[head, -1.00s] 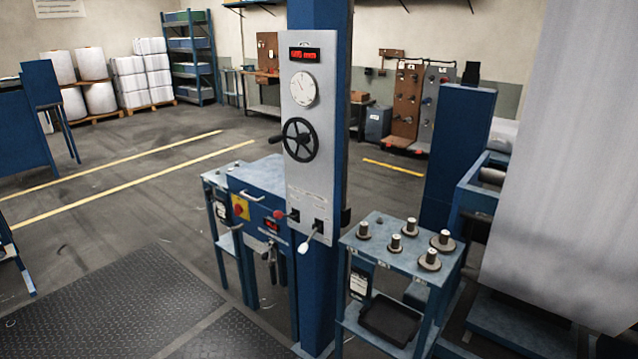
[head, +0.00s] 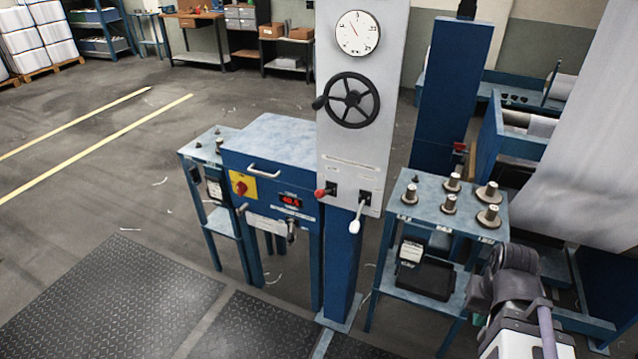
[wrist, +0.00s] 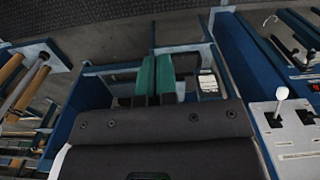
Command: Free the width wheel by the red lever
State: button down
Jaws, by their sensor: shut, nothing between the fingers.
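The width wheel (head: 351,100) is a black handwheel with a side crank on the grey panel (head: 362,50), below a round dial. The red lever (head: 321,193) sits at the panel's lower left, its red knob sticking out to the left of its slot. A white-knobbed lever (head: 356,224) hangs down beside it; it also shows in the wrist view (wrist: 282,94). I cannot make out the red knob in the wrist view. My gripper (wrist: 155,65), with green fingers, is shut and empty, apart from the panel, which lies to its right in the wrist view.
A side table (head: 410,212) with several metal spools stands right of the column, near my arm. A blue cabinet (head: 270,140) with a red readout is left of it. Patterned floor mats (head: 130,300) lie in front.

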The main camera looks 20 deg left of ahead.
jog(key=w+a+r+n+y, duration=0.3)
jog(key=w+a+n, duration=0.2)
jog(key=w+a, duration=0.4)
jog(key=w+a+r+n+g+y+p, duration=0.1)
jog(key=w+a+r+n+y, duration=0.2)
jog(key=w+a, duration=0.7)
jog(key=w+a+r+n+y, duration=0.3)
jog(key=w+a+n+y, duration=0.2)
jog(key=w, duration=1)
jog(key=shift+w+a+r+n+g+p, duration=0.1)
jog(key=shift+a+r+n+g+p, duration=0.1)
jog(key=shift+a+n, duration=0.65)
jog(key=shift+w+a+r+n+g+p, duration=0.1)
jog(key=shift+a+r+n+g, duration=0.2)
jog(key=shift+a, duration=1)
jog(key=shift+f, duration=0.15)
jog(key=b, duration=1.1)
send_near(324, 192)
jog(key=w+a+r+x, duration=0.1)
jog(key=x, duration=0.6)
jog(key=shift+s+a, duration=0.2)
jog(key=shift+s, duration=0.2)
jog(key=shift+s, duration=0.1)
